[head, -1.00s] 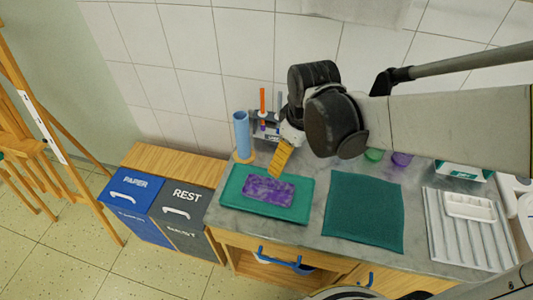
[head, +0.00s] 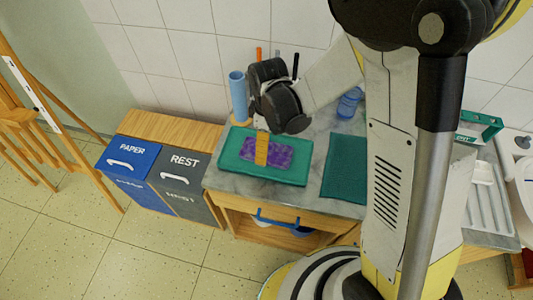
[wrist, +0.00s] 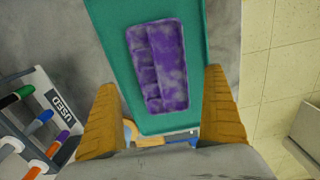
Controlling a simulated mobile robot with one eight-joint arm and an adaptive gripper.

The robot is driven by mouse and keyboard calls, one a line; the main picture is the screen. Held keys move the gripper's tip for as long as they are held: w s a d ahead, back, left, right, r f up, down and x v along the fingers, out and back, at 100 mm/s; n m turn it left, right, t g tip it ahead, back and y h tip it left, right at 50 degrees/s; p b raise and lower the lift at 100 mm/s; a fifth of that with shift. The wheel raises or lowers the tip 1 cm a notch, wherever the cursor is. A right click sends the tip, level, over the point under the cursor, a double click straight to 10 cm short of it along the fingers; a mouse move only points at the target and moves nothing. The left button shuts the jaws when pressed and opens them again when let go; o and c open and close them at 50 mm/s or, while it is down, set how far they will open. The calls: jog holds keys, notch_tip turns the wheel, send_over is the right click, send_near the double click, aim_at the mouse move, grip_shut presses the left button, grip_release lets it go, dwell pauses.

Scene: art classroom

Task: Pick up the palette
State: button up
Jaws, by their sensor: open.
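The palette (head: 280,156) is a purple, mottled rectangular slab with shallow wells. It lies flat on a teal tray (head: 234,167) on the grey counter. It also shows in the wrist view (wrist: 158,65), between and beyond my fingers, with the tray (wrist: 217,40) around it. My gripper (head: 261,152) has yellow fingers and points down over the palette's left part in the head view. In the wrist view my gripper (wrist: 165,110) is open, one finger to each side of the palette, with nothing held. One finger hides part of the palette in the head view.
A blue cylinder (head: 238,97) stands behind the tray. A marker rack (wrist: 48,115) marked USED is at the wrist view's left. A dark teal mat (head: 343,168) lies right of the tray. PAPER (head: 128,163) and REST (head: 180,180) bins stand left of the counter.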

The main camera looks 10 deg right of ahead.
jog(key=f+b, duration=0.1)
jog(key=f, duration=0.3)
jog(key=shift+a+f+b, duration=0.2)
jog(key=shift+b, duration=0.15)
jog(key=shift+s, duration=0.1)
jog(key=c, duration=1.3)
jog(key=shift+r, duration=0.1)
jog(key=shift+r, duration=0.1)
